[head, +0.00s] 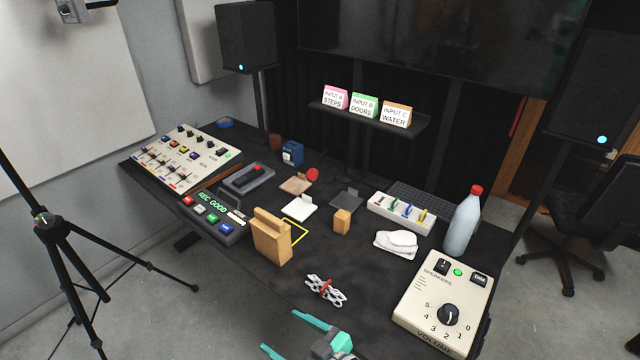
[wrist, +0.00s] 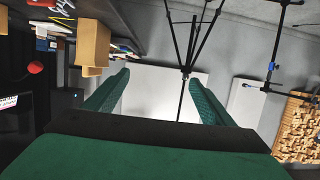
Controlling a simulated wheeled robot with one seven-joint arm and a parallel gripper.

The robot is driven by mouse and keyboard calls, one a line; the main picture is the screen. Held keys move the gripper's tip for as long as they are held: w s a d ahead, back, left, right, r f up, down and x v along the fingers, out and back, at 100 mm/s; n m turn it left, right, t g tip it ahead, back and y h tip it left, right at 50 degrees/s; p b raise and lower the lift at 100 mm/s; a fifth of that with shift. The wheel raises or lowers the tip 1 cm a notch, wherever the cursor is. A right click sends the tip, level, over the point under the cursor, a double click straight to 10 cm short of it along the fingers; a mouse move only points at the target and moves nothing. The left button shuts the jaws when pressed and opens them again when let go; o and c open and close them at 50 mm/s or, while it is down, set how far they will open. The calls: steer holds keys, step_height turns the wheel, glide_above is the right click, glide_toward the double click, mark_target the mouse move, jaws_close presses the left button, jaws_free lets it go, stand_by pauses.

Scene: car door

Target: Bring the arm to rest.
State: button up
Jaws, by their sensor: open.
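My gripper (head: 293,335) is at the bottom edge of the head view, its two teal fingers apart and nothing between them. It is at the near side of the black desk (head: 385,290), close to a folded white cable with a red tie (head: 325,291). In the wrist view my open gripper (wrist: 165,82) shows two green fingers with a white panel (wrist: 150,90) and a tripod behind, well beyond them. My gripper touches nothing that I can see. Most of my arm is outside the head view.
A wooden block (head: 270,238), a volume box (head: 445,300), a bottle (head: 462,225), a white cloth (head: 396,244) and a button panel (head: 213,218) stand on the desk. A tripod (head: 50,222) stands left. Open floor lies at the lower left.

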steer(key=s+d+f+m+t+h, duration=0.2)
steer(key=s+d+f+m+h, duration=0.15)
steer(key=s+f+m, duration=0.2)
steer(key=s+d+f+m+t+h, duration=0.1)
steer(key=s+d+f+m+h, duration=0.2)
steer(key=s+f+m+h, duration=0.25)
steer(key=s+r+t+h, duration=0.1)
steer(key=s+r, duration=0.4)
steer(key=s, duration=0.3)
steer(key=s+d+r+t+h, duration=0.1)
steer(key=s+r, duration=0.3)
steer(key=s, duration=0.5)
steer(key=shift+s+r+n+t+h, duration=0.15)
steer(key=shift+r+n+t+h, duration=0.2)
steer(key=shift+t, duration=0.35)
